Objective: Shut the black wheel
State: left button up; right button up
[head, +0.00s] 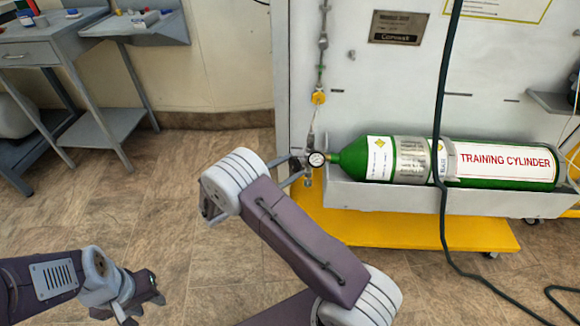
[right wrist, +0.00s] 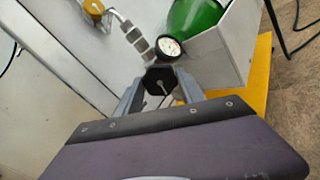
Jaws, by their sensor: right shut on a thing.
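The black wheel (right wrist: 160,80) is a dark, many-sided knob in the right wrist view, beside the round white gauge (right wrist: 168,47). My right gripper (right wrist: 158,92) is shut on it, with one finger on each side. In the head view my right gripper (head: 294,172) reaches the valve fittings left of the gauge (head: 316,159); the wheel is small and partly hidden there. The green training cylinder (head: 400,160) lies on its side with its neck toward the gauge. My left gripper (head: 138,298) hangs empty over the floor at the lower left; its finger gap is unclear.
The cylinder lies in a grey trough (head: 400,198) on a white cabinet with a yellow base (head: 400,229). A dark hose (head: 441,100) hangs across the front. A grey side table (head: 45,50) stands at the upper left. The floor between is clear.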

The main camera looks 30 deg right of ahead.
jog(key=m+p, duration=0.1)
jog(key=m, duration=0.3)
jog(key=shift+m, duration=0.3)
jog(key=m, duration=0.4)
jog(key=shift+m, duration=0.3)
jog(key=m+b, duration=0.1)
jog(key=m, duration=0.3)
jog(key=shift+f+m, duration=0.1)
jog(key=shift+m, duration=0.2)
jog(key=m+b, duration=0.1)
jog(key=m, duration=0.3)
jog(key=shift+b, duration=0.35)
jog(key=m+b, duration=0.3)
jog(key=m, duration=0.2)
jog(key=shift+f, duration=0.15)
jog(key=m+b, duration=0.8)
jog(key=b, duration=0.2)
jog(key=shift+f, duration=0.1)
jog(key=shift+m+b, duration=0.65)
jog(key=shift+m, duration=0.05)
jog(key=shift+r+m+b, duration=0.3)
jog(key=shift+m+b, duration=0.15)
jog(key=shift+m, duration=0.55)
